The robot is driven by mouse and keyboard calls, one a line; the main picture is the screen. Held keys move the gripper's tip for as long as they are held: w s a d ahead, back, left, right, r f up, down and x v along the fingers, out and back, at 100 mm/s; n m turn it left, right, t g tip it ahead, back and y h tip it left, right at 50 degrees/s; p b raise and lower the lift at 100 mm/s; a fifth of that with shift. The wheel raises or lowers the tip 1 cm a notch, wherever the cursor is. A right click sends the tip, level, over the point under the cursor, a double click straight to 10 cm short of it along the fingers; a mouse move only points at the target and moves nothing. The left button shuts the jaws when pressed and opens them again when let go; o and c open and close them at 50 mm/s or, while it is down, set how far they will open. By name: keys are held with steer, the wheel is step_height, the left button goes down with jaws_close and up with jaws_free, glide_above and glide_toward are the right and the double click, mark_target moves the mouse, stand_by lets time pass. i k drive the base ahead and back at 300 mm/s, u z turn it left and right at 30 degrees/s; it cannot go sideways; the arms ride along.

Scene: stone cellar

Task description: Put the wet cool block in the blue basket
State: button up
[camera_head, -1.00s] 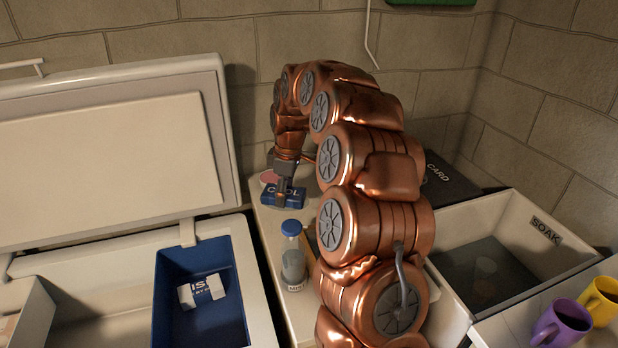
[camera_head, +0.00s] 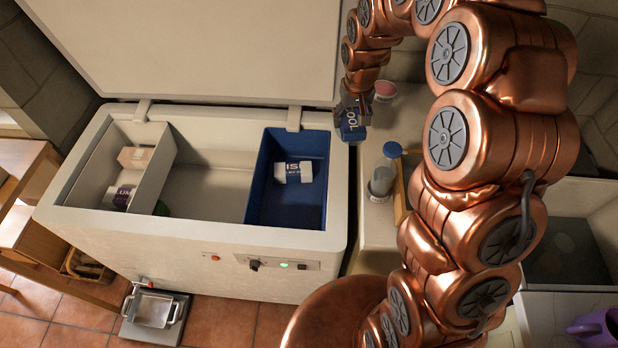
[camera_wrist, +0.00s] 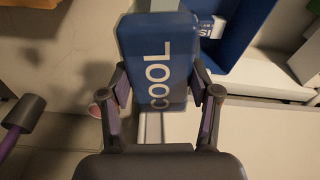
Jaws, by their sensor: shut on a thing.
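The blue cool block (camera_head: 352,124), lettered "COOL", is held in my gripper (camera_head: 352,104), to the right of the open freezer chest. In the wrist view my gripper (camera_wrist: 160,95) has a finger on each side of the cool block (camera_wrist: 158,58). Whether the block is wet cannot be told. The blue basket (camera_head: 320,205) sits at the right end inside the chest, left of and below the block. A white and blue pack (camera_head: 293,172) marked "IS" lies in the basket. The basket also shows at the top of the wrist view (camera_wrist: 245,38).
The open freezer chest (camera_head: 130,226) has its lid up behind; a left compartment holds small packs (camera_head: 135,158). A lidded bottle (camera_head: 382,175) stands on the counter beside the chest.

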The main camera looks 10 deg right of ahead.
mark_target(290, 214)
steer(key=z, duration=1.95)
steer(key=k, duration=0.15)
steer(key=u, duration=4.25)
steer(key=i, duration=0.3)
steer(key=z, duration=1.3)
